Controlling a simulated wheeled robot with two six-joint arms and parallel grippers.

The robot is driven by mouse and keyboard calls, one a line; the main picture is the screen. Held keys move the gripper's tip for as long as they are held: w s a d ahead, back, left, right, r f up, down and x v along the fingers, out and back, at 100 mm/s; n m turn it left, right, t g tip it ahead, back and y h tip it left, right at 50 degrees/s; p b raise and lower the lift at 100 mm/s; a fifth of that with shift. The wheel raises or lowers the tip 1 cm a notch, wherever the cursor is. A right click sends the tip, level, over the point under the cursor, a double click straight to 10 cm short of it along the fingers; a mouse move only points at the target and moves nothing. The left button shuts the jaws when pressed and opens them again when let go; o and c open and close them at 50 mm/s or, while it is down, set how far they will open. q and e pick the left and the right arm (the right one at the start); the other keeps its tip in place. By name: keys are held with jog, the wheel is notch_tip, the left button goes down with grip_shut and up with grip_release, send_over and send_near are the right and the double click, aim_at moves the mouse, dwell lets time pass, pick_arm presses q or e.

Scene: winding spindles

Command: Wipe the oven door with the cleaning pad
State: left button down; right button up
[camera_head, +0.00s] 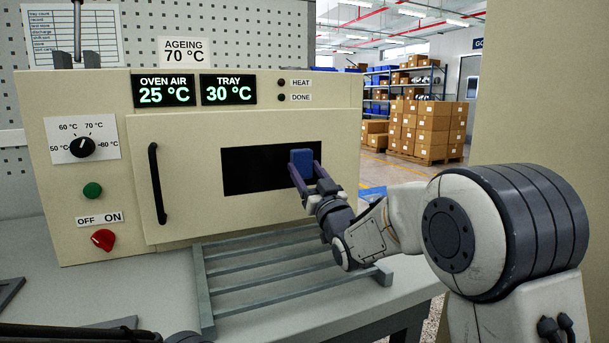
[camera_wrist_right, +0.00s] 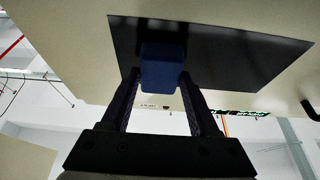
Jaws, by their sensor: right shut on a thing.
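The cream oven door (camera_head: 190,135) is closed, with a dark window (camera_head: 250,168) and a black vertical handle (camera_head: 157,184) at its left. My right gripper (camera_head: 304,174) is shut on the blue cleaning pad (camera_head: 301,160) and holds it in front of the right part of the window. In the right wrist view the pad (camera_wrist_right: 161,68) sits between the two fingers and overlaps the window (camera_wrist_right: 215,60). I cannot tell whether the pad touches the door. At the bottom left of the head view dark parts of my left arm show, but its fingertips do not.
A grey slatted rack (camera_head: 270,275) lies on the bench before the oven, under my right arm. The oven has a temperature dial (camera_head: 82,147), a green button (camera_head: 92,190) and a red switch (camera_head: 103,240) left of the door. A dark tray edge (camera_head: 8,291) shows at the far left.

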jog(key=a, duration=0.1)
jog(key=a+b, duration=0.1)
jog(key=a, duration=0.1)
jog(key=shift+s+a, duration=0.1)
jog(key=shift+s, duration=0.25)
jog(key=shift+s+a, duration=0.15)
jog(key=shift+a, duration=0.45)
jog(key=shift+c, duration=0.6)
jog(key=shift+s+a+f+b, duration=0.15)
jog(key=shift+a+b, duration=0.15)
jog(key=shift+a, duration=0.15)
jog(key=shift+s+a+b, duration=0.15)
jog(key=shift+a+b, duration=0.15)
jog(key=shift+a, duration=0.1)
jog(key=shift+s+a+b, duration=0.15)
jog(key=shift+s+a, duration=0.05)
jog(key=shift+a, duration=0.3)
jog(key=shift+s+a+b, duration=0.15)
jog(key=shift+a, duration=0.35)
jog(key=shift+s+d, duration=0.1)
jog(key=shift+s+b, duration=0.25)
jog(key=shift+b, duration=0.05)
jog(key=shift+s+d+b, duration=0.35)
jog(key=shift+s+b, duration=0.05)
jog(key=shift+s, duration=0.45)
jog(key=shift+s+d+b, duration=0.35)
jog(key=shift+s, duration=0.45)
jog(key=shift+s+d+b, duration=0.35)
jog(key=shift+s+b, duration=0.05)
jog(key=shift+s, duration=0.45)
